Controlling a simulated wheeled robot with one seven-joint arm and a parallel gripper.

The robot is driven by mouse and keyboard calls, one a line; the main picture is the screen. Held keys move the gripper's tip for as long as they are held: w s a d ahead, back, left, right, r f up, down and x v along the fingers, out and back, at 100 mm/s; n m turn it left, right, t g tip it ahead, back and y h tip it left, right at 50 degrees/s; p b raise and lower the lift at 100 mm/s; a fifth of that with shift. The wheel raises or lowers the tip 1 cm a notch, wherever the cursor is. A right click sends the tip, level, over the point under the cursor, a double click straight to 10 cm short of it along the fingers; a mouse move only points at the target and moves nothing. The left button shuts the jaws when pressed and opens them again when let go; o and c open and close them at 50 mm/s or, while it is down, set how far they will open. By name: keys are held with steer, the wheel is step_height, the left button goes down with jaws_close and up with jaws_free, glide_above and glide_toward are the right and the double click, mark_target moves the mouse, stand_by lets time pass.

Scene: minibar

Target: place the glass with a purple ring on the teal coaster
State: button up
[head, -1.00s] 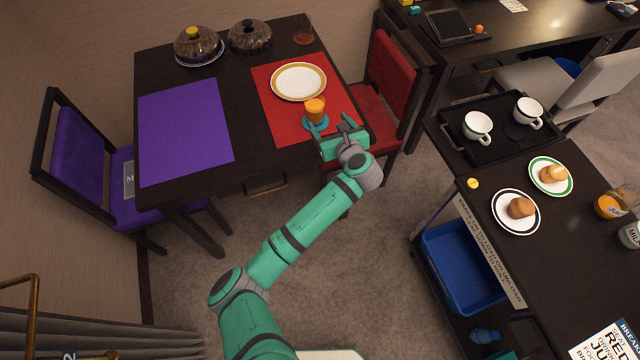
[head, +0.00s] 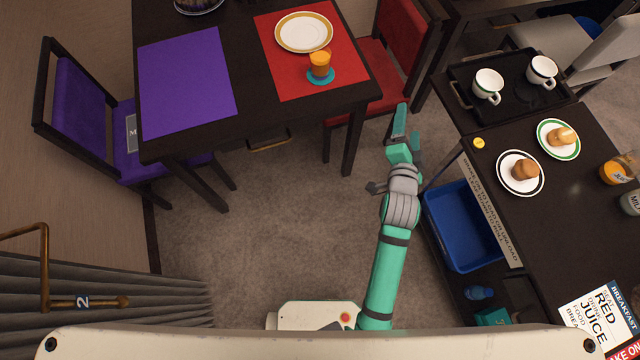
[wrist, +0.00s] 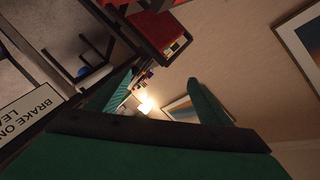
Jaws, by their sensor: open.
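A glass of orange juice (head: 320,65) stands upright on the teal coaster (head: 320,77), at the front right of the red placemat (head: 290,85). No purple ring can be made out on it at this size. My gripper (head: 408,132) is open and empty in the head view. It is over the gap between the dining table and the cart, to the right of and nearer than the glass, and well apart from it. In the wrist view the two teal fingers are spread, with wall and furniture beyond; neither glass nor coaster shows there.
A white plate with a gold rim (head: 304,32) lies behind the glass. A red chair (head: 400,45) stands right of the table. The dark cart at right carries a black tray (head: 510,100) with two cups, and plates of buns. A blue bin (head: 460,225) sits below.

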steer(key=s+a+f+n+y, duration=0.1)
steer(key=s+a+f+n, duration=0.3)
steer(key=s, duration=0.5)
steer(key=s+a+f+n+y, duration=0.1)
steer(key=s+a+n, duration=0.5)
steer(key=s, duration=0.3)
steer(key=s+a+r+n+y, duration=0.1)
steer(key=s+a+r+n, duration=0.2)
steer(key=s+a, duration=1)
steer(key=shift+s+r+n+y, duration=0.4)
steer(key=shift+s+r, duration=0.2)
steer(key=shift+s, duration=0.45)
